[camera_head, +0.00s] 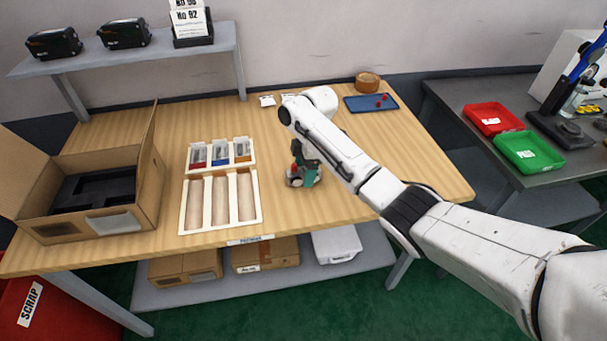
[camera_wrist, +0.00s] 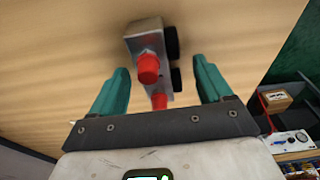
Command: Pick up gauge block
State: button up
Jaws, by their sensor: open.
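A silver metal block with red caps and black round parts, which looks like the gauge block (camera_wrist: 146,28), is in the wrist view between and slightly beyond the teal fingers. My gripper (camera_wrist: 161,66) is open, with one finger on each side of the block's red-capped end and a visible gap on both sides. In the head view my gripper (camera_head: 309,172) points down at the wooden table right of the wooden tray. The block (camera_head: 294,180) shows there beside the fingers, partly hidden by them.
A compartmented wooden tray (camera_head: 208,204) and a small bin rack (camera_head: 220,153) stand left of the gripper. An open cardboard box (camera_head: 148,185) is farther left. A blue tray (camera_head: 357,103) with red pieces lies behind. The table right of the gripper is mostly clear.

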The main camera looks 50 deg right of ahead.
jog(key=c, duration=1.4)
